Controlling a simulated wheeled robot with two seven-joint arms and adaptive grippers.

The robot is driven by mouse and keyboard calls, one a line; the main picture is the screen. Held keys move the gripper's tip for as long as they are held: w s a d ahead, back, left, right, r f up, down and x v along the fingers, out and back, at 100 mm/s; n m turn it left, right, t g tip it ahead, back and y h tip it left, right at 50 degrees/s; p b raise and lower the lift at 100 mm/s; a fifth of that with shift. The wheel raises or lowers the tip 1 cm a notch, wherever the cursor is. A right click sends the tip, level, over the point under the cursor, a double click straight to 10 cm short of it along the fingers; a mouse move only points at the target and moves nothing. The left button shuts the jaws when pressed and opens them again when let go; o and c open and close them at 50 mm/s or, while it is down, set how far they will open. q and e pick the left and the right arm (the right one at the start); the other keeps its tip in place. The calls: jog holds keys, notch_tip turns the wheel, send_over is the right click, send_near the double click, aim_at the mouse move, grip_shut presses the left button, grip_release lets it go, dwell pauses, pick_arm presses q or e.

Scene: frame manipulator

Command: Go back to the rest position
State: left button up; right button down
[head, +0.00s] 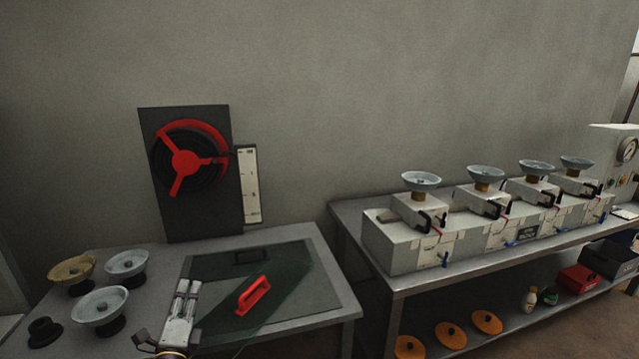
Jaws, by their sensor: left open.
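My left gripper (181,310) is at the bottom of the head view, over the front of the left table (318,250). It is open, and I see nothing between its fingers. It is left of a red handle (254,296) on a dark see-through panel (290,302), apart from the handle in the picture. My right gripper is out of view.
Several bowl-shaped pieces on dark stands, such as a grey one (100,305), are on the table's left side. A board with a red wheel (185,160) stands behind. A bench (410,283) at right carries a long grey apparatus (395,250); orange discs (450,335) lie below.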

pick_arm(q)
jog(key=s+f+n+g+y, duration=0.2)
jog(key=s+f+n+g, duration=0.8)
jog(key=f+n, duration=0.35)
jog(key=s+d+f+n+g+h, duration=0.25)
jog(key=s+d, duration=0.25)
jog(key=s, duration=0.3)
jog(key=s+d+f+n+g+h, duration=0.25)
jog(key=s+d+f+g, duration=0.2)
jog(key=s, duration=0.25)
notch_tip(320, 180, down, 30)
jog(key=s+a+f+p, duration=0.1)
jog(key=s+a, duration=0.1)
jog(key=s+a+f+p, duration=0.1)
jog(key=s+a+f, duration=0.2)
jog(key=s+f, duration=0.6)
jog(key=s+a+f+m+g, duration=0.1)
jog(key=s+a+f, duration=0.3)
jog(key=s+f, duration=0.5)
jog(key=s, duration=0.2)
jog(key=shift+s+a+p, duration=0.3)
jog(key=shift+s+p, duration=0.05)
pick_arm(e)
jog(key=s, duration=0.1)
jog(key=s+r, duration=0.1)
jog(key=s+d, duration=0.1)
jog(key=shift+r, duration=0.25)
pick_arm(q)
jog(key=shift+f, duration=0.1)
